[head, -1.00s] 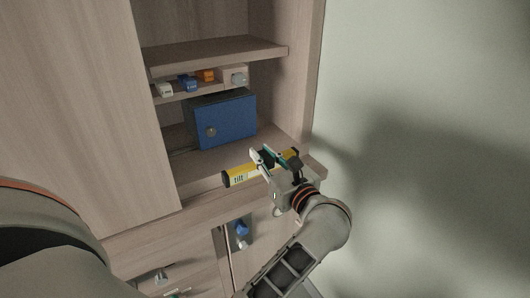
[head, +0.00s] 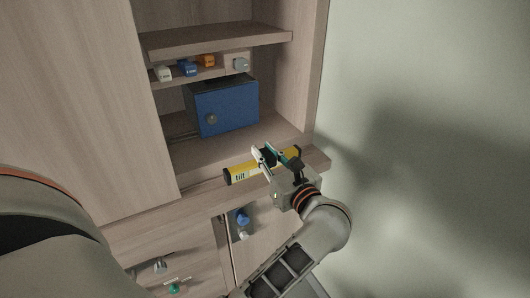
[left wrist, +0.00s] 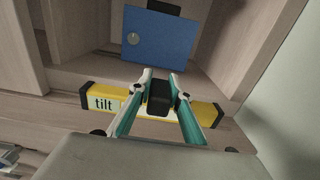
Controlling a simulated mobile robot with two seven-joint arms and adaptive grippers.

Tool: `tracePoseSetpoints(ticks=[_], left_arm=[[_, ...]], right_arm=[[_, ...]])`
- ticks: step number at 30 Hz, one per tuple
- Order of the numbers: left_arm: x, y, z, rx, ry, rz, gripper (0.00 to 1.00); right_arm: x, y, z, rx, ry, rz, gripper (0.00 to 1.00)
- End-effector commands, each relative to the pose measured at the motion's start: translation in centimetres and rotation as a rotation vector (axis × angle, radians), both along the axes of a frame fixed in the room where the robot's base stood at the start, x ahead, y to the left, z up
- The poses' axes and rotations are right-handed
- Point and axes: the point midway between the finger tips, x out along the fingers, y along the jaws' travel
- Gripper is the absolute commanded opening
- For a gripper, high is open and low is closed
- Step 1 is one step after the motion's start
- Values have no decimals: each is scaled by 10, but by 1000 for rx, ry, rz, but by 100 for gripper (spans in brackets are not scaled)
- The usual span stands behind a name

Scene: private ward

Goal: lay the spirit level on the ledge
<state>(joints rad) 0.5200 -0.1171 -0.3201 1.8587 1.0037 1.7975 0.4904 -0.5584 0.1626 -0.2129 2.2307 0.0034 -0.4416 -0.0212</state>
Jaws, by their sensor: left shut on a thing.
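The spirit level (head: 243,175) is a yellow bar with black end caps and "tilt" printed on its left part. It also shows in the left wrist view (left wrist: 102,102), lying crosswise. My left gripper (head: 266,157) is shut on the black middle part of the level, with its fingers (left wrist: 160,82) on either side. The level is at the front of the wooden ledge (head: 204,190), roughly along its edge. I cannot tell whether it touches the ledge or hangs just above. My right gripper is not in view.
A blue box (head: 228,106) with a round knob stands behind the level. Small white, blue and orange items sit on a narrow shelf (head: 215,73) above. A tall cabinet door (head: 75,100) is at left, a bare wall (head: 430,90) at right.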

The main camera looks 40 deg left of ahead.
Motion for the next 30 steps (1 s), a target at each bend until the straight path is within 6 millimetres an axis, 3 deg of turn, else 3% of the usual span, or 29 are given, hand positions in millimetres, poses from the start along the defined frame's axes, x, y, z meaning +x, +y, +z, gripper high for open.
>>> tracePoseSetpoints(ticks=[11,30], left_arm=[[0,0,0,1,0,0,0],[0,0,-25,0,3,0,0]], right_arm=[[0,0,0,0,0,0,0],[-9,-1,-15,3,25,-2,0]])
